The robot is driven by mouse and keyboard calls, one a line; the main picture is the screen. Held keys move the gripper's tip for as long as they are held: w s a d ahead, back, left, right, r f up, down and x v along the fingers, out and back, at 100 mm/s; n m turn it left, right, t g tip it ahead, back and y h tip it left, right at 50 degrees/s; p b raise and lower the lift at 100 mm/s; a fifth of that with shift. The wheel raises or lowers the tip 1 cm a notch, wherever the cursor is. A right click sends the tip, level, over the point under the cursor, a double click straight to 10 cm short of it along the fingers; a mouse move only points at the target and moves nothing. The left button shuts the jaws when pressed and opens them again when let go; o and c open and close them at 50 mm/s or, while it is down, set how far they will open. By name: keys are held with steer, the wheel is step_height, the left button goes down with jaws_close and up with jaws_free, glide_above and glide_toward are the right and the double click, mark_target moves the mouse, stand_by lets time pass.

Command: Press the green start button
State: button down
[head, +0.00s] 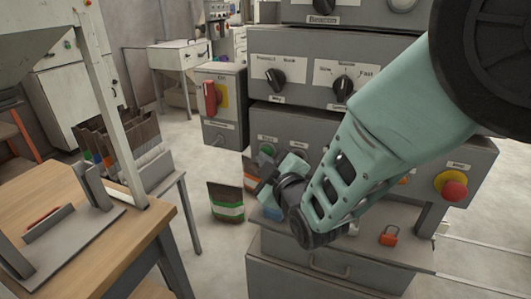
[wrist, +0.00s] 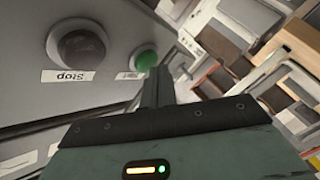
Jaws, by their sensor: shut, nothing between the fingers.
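The green start button (wrist: 147,59) is on the grey control panel. In the wrist view it lies just beyond the tips of my gripper (wrist: 158,72), slightly left of them; I cannot tell whether they touch. My gripper's fingers are shut together with nothing between them. A larger dark round button labelled "Stop" (wrist: 82,48) is left of the green one, its label upside down in this view. In the head view my gripper (head: 262,174) is at the left part of the lower panel, and a green button (head: 267,149) shows just above it.
A red emergency knob on a yellow base (head: 453,188) is at the panel's right. An orange padlock (head: 389,236) lies on the shelf below. Selector knobs (head: 343,87) are on the panel above.

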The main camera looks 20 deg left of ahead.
steer(key=shift+w, duration=0.3)
stand_by(0.5)
steer(key=shift+s, duration=0.75)
steer(key=shift+s+b, duration=0.1)
steer(key=shift+b, duration=0.2)
steer(key=shift+s+a+b, duration=0.15)
steer(key=shift+s+b, duration=0.05)
steer(key=shift+s, duration=1.25)
steer(key=shift+s+a+b, duration=0.1)
steer(key=shift+s+b, duration=0.05)
steer(key=shift+s, duration=1.3)
